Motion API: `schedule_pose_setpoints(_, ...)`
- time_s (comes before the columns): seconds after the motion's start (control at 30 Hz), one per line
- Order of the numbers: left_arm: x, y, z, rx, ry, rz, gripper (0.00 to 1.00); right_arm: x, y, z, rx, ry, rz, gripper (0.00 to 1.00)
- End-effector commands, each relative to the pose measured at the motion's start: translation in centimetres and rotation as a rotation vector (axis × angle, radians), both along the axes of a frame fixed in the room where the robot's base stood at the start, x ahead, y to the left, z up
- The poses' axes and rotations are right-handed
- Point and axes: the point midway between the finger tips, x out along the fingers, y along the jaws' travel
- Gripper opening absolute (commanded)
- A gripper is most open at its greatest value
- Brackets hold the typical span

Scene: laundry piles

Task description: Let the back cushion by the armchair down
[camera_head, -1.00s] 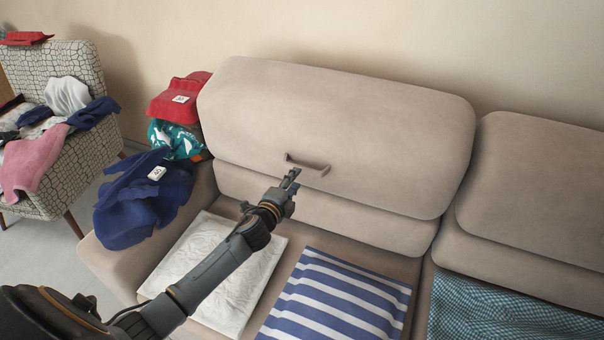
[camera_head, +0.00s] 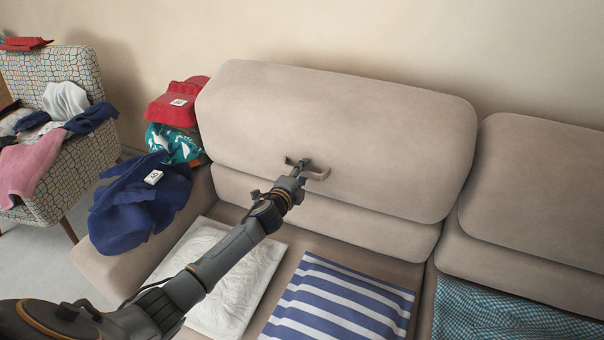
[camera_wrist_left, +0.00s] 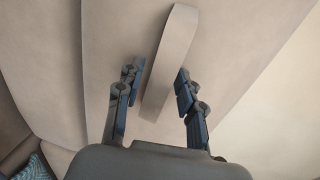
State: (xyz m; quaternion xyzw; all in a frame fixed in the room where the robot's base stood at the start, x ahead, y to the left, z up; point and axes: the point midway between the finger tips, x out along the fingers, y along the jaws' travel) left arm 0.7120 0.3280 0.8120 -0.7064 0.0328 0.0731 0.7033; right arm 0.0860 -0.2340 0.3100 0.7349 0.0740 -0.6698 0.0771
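The back cushion (camera_head: 340,125) by the armchair (camera_head: 75,145) is a beige, rounded block in its raised position at the left end of the sofa. A beige strap-like handle (camera_head: 319,174) sits on its front face. My left gripper (camera_head: 302,163) reaches the handle in the head view. In the left wrist view, the handle (camera_wrist_left: 170,65) passes between the two spread fingers of the left gripper (camera_wrist_left: 156,88), with gaps beside it, so the gripper is open around it. My right gripper is out of view.
Below the cushion on the seat lie a white folded item (camera_head: 222,275), a blue-and-white striped cloth (camera_head: 345,300) and a teal checked cloth (camera_head: 510,315). Navy (camera_head: 135,205), teal (camera_head: 172,143) and red (camera_head: 175,105) clothes lie on the left arm. A second back cushion (camera_head: 540,190) is at right.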

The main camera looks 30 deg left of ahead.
Motion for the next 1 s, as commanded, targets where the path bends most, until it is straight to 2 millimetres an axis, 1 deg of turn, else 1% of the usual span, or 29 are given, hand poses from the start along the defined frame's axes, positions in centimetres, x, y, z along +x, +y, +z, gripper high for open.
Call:
schedule_pose_setpoints(0.03, 0.0, 0.0, 0.0, 0.0, 0.0, 0.0, 0.36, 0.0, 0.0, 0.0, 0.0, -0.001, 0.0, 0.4)
schedule_pose_setpoints(0.17, 0.0, 0.0, 0.0, 0.0, 0.0, 0.0, 0.09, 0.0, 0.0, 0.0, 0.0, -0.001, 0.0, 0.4)
schedule_pose_setpoints(0.2, 0.0, 0.0, 0.0, 0.0, 0.0, 0.0, 0.01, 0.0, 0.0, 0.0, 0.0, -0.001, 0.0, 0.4)
schedule_pose_setpoints(0.53, -0.2, 0.0, -0.1, 0.0, 0.001, 0.0, 0.0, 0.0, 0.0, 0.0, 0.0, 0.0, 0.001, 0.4)
schedule_pose_setpoints(0.83, -1.5, -0.2, -1.1, -0.001, 0.007, -0.001, 0.0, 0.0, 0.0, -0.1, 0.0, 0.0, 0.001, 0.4)
schedule_pose_setpoints(1.0, -1.8, -0.2, -1.2, 0.001, 0.008, 0.0, 0.0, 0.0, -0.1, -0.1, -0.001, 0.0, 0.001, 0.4)
